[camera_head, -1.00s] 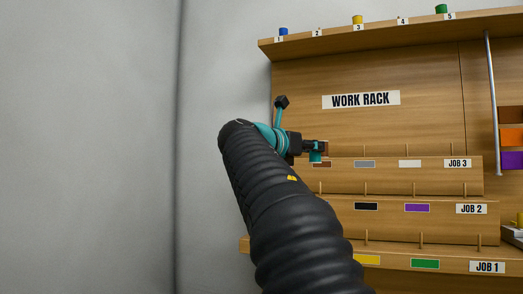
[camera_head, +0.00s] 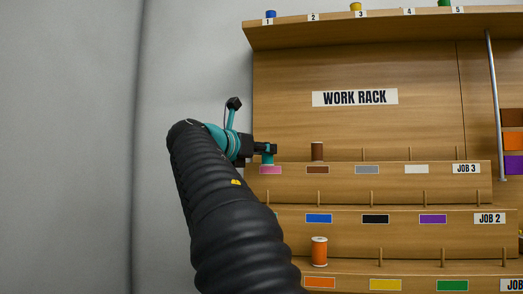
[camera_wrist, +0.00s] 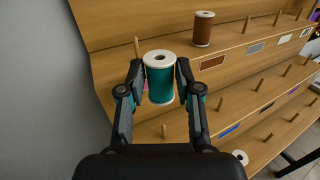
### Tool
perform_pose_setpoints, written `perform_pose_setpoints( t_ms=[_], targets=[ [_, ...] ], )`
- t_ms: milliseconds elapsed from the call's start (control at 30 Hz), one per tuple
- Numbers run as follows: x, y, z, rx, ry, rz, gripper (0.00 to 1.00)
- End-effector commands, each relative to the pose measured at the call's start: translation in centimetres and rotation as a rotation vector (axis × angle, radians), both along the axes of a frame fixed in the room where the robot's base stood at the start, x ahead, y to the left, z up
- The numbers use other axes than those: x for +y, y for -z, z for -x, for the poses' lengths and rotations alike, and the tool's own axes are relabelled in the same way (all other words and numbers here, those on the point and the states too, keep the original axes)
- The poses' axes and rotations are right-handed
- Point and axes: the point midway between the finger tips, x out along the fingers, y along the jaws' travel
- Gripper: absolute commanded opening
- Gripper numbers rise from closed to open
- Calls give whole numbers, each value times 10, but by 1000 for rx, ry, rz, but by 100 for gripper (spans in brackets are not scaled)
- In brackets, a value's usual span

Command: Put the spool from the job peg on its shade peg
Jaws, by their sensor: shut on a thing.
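My gripper (camera_wrist: 157,88) is shut on a teal spool (camera_wrist: 159,80) with white ends, seen in the wrist view. The spool is roughly upright between the two fingers. In the head view my gripper (camera_head: 270,149) and the teal spool (camera_head: 268,159) are at the left end of the JOB 3 step (camera_head: 442,182), just above the pink label (camera_head: 270,170). A bare wooden peg (camera_wrist: 137,47) shows just left of the spool in the wrist view. I cannot tell whether the spool touches the step.
A brown spool (camera_head: 317,151) stands above the brown label, right of my gripper. An orange spool (camera_head: 319,251) stands on the JOB 1 step. Bare pegs line the steps. A vertical metal rod (camera_head: 494,105) stands at right.

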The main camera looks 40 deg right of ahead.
Motion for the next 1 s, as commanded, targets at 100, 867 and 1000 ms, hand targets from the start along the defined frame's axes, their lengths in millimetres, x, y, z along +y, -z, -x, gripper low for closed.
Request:
perform_pose_setpoints(
  t_ms=[100, 867, 1000],
  targets=[
    [2, 0, 1, 1, -1, -4, 7],
    [1, 47, 2, 1, 0, -4, 7],
    [1, 52, 2, 1, 0, -4, 7]
  ],
)
